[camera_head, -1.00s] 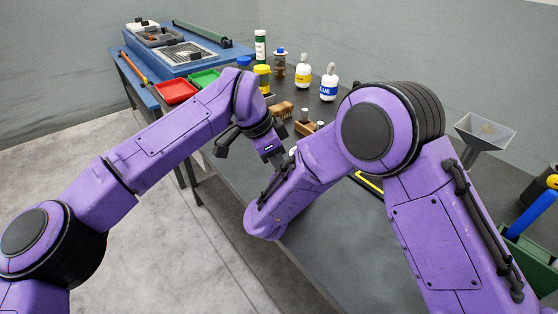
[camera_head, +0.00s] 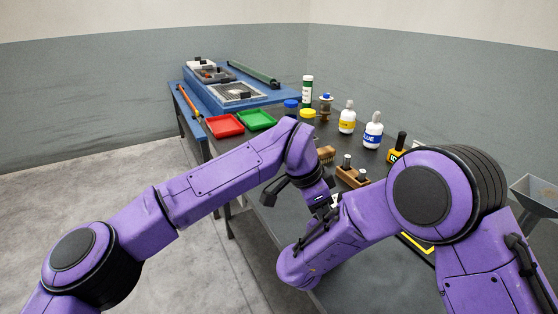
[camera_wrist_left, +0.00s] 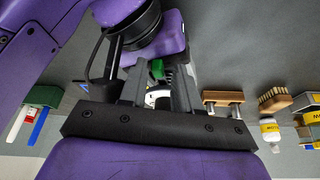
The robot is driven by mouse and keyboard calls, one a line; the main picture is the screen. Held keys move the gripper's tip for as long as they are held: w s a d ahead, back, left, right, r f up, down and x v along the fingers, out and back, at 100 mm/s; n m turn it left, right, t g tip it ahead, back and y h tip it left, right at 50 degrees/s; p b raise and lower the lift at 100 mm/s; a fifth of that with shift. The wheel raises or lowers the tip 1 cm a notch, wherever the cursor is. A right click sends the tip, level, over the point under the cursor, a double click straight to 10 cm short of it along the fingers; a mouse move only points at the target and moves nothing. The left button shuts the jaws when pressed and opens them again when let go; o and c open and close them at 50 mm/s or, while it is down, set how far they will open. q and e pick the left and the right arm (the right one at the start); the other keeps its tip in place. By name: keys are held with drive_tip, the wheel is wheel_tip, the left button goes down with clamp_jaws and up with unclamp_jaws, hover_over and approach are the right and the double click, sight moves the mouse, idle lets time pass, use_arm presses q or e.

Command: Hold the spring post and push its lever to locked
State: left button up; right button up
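My left gripper (camera_head: 324,205) points down over the dark table beside my right arm. In the left wrist view its two fingers (camera_wrist_left: 155,82) stand apart. A small green part (camera_wrist_left: 157,68) and a dark coil-like part (camera_wrist_left: 169,74) show between and beside the fingertips, perhaps of the spring post. A pale curved piece also shows in the gap. I cannot tell whether the fingers touch any of these. The lever cannot be made out. My right arm crosses in front in the head view, and its gripper's fingers cannot be made out.
A wooden block with two pegs (camera_head: 352,177) and a brush (camera_head: 325,154) lie close behind the left gripper. Yellow-labelled (camera_head: 347,121) and blue-labelled (camera_head: 373,135) bottles stand beyond. Red (camera_head: 225,126) and green (camera_head: 257,120) trays sit farther back. A metal hopper (camera_head: 535,195) is at right.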

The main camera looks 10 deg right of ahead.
use_arm(q)
drive_tip(key=s+a+r+n+t, duration=0.1)
drive_tip(key=a+r+n, duration=0.3)
drive_tip(key=r, duration=0.7)
drive_tip(key=w+d+f+m, duration=0.1)
drive_tip(key=d+f, duration=0.3)
drive_tip(key=f, duration=0.7)
drive_tip(key=w+a+r+m+g, duration=0.1)
drive_tip(key=a+r+m, duration=0.15)
drive_tip(key=r, duration=0.25)
drive_tip(key=w+a+r+m, duration=0.1)
drive_tip(key=a+r, duration=0.2)
drive_tip(key=r, duration=0.3)
drive_tip(key=w+a+f+n+t+y, duration=0.1)
drive_tip(key=w+a+t+y, duration=0.5)
drive_tip(key=w, duration=0.5)
drive_tip(key=w+a+r+t+y, duration=0.5)
drive_tip(key=a, duration=0.2)
drive_tip(key=shift+w+a+r+t+y, duration=0.3)
drive_tip(key=shift+w+a+r+t, duration=0.05)
drive_tip(key=shift+w+r+t, duration=0.05)
